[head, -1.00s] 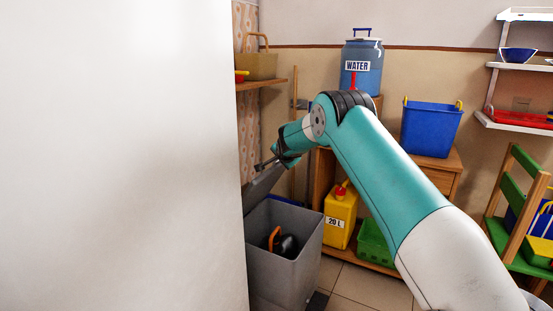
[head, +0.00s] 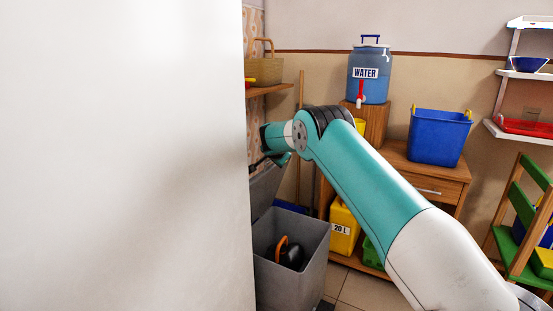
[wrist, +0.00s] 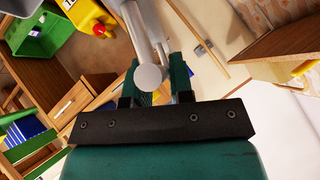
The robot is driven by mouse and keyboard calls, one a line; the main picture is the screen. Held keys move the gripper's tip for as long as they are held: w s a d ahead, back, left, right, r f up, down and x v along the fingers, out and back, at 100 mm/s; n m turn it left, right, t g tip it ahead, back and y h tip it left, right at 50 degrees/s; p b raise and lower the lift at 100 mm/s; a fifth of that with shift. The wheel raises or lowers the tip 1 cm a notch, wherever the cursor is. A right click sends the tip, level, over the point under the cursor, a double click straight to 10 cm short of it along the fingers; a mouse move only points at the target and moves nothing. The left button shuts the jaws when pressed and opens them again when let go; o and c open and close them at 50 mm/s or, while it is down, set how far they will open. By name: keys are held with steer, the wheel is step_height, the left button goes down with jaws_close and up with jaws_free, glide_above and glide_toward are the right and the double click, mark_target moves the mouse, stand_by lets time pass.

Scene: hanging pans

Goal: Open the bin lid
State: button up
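The grey bin (head: 290,248) stands on the floor, partly behind a white surface in the head view. Its grey lid (head: 265,188) is raised and tilted up at the back left, so the inside shows. A dark thing with an orange part (head: 289,253) lies in the bin. My gripper is above the lid at the white surface's edge, its tips hidden in the head view. In the wrist view my gripper's green fingers (wrist: 158,82) stand apart, with a pale grey round-ended bar (wrist: 149,77) between or just before them. I cannot tell whether they grip it.
The white surface (head: 120,150) blocks the left side. A wall shelf with a basket (head: 264,70) is above the lid. A yellow container (head: 343,228), a wooden cabinet (head: 428,185) with a blue tub (head: 438,137), and a water cooler (head: 368,75) stand to the right.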

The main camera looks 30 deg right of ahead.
steer(key=shift+o, duration=1.2)
steer(key=v, duration=1.2)
